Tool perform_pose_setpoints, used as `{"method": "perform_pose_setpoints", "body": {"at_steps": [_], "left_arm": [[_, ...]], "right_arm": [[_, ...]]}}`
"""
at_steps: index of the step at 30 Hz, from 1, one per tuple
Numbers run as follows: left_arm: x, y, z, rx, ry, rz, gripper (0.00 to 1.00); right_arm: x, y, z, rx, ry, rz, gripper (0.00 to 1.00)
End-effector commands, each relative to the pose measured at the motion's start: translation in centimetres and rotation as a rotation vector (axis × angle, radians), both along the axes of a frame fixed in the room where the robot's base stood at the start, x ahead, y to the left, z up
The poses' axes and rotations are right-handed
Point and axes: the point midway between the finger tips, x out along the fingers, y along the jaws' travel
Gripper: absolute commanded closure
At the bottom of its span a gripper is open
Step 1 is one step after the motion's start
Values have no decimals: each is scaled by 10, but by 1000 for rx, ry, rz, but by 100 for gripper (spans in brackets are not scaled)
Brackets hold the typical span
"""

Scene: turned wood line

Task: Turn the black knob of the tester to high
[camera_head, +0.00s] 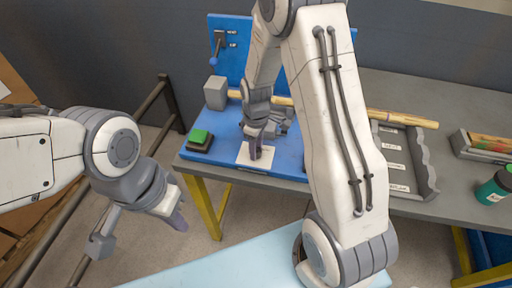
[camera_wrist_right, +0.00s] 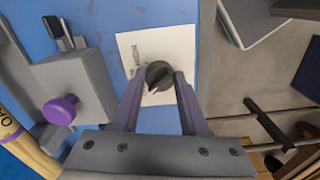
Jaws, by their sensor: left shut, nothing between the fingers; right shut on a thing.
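The black knob (camera_wrist_right: 159,75) is round with a raised ridge and sits on the white label plate (camera_wrist_right: 178,48) in the right wrist view. The plate (camera_head: 243,160) also shows in the head view on the blue board, but the knob there is hidden by my gripper. My right gripper (camera_head: 255,154) points down over the plate, its purple fingers shut on the knob's two sides. My left gripper (camera_head: 178,220) is shut and empty, over the floor in front of the bench.
A green button (camera_head: 200,135) sits left of the plate, with a grey block (camera_head: 215,92) behind it. A grey box with a purple knob (camera_wrist_right: 60,110) stands near the tester. Wooden rods (camera_head: 402,118), a grey rack (camera_head: 422,165) and a green cup (camera_head: 496,186) lie right.

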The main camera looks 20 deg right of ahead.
Motion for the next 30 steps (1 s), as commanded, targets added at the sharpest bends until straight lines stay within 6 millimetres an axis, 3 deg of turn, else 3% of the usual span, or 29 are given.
{"method": "perform_pose_setpoints", "body": {"at_steps": [30], "left_arm": [[0,0,17,0,0,0,100]], "right_arm": [[1,1,2,0,-1,-924,100]]}}
